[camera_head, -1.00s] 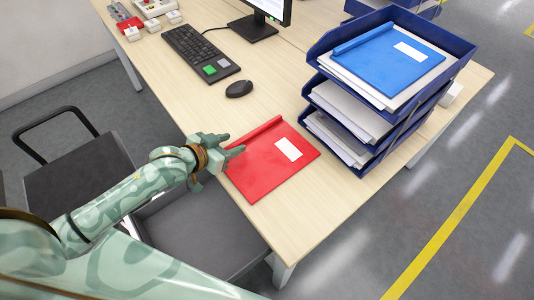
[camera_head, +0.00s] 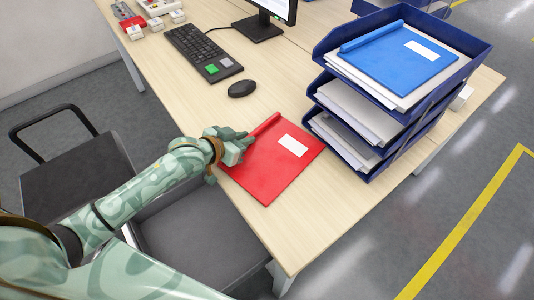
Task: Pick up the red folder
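The red folder (camera_head: 272,170) lies flat on the wooden desk near its front edge, with a white label on it and a raised spine along its upper left side. My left gripper (camera_head: 243,140) is at the folder's left side, with its fingers at the spine end. The fingers look close together, and I cannot tell whether they grip the folder. The folder's left corner is partly hidden by the gripper. My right gripper is not in view.
A blue tray stack (camera_head: 385,95) with papers and a blue folder (camera_head: 398,58) stands right of the red folder. A mouse (camera_head: 242,88), keyboard (camera_head: 203,52) and monitor (camera_head: 268,15) are behind. A chair (camera_head: 195,235) stands below the desk's front edge.

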